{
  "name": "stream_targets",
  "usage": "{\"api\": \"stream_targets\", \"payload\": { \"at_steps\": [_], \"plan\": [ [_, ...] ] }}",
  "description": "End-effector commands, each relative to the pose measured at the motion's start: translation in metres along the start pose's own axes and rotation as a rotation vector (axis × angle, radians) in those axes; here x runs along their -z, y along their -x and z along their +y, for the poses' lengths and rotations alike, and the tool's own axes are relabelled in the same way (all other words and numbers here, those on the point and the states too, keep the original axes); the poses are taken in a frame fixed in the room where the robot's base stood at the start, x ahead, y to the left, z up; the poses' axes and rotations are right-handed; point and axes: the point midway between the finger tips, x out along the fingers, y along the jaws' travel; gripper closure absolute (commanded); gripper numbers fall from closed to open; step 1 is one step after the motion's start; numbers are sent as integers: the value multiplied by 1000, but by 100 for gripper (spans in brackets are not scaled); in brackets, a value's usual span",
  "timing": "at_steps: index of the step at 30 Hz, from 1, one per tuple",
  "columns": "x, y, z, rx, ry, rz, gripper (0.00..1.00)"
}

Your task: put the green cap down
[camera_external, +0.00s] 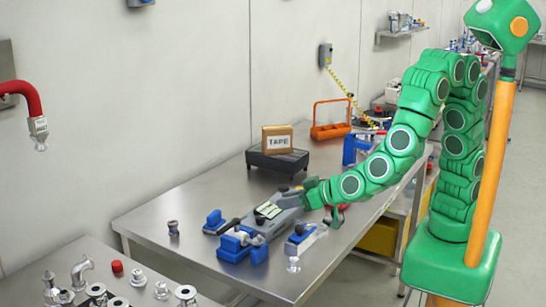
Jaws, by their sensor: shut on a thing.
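My green arm reaches down and left over the steel table. My gripper is shut on the green cap. The cap is small and cannot be told apart from the green of my arm in this view. I cannot tell whether it touches the table or the fixture.
On the steel table (190,207) are blue clamps (300,236), a small metal fitting (173,229), a dark box with a TAPE carton (278,140) on it, and an orange tote (331,121). A nearer table holds several metal fittings and a red cap (117,267). The table's left part is mostly clear.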

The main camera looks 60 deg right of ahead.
Motion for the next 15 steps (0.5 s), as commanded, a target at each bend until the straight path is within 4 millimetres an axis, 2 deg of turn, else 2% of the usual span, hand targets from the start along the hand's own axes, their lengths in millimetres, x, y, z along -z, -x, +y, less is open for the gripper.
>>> {"api": "stream_targets", "payload": {
  "at_steps": [6, 15],
  "plan": [
    [-18, 37, -21, 42, 17, 1, 97],
    [-41, 84, -40, 93, 35, 0, 97]
  ]
}}
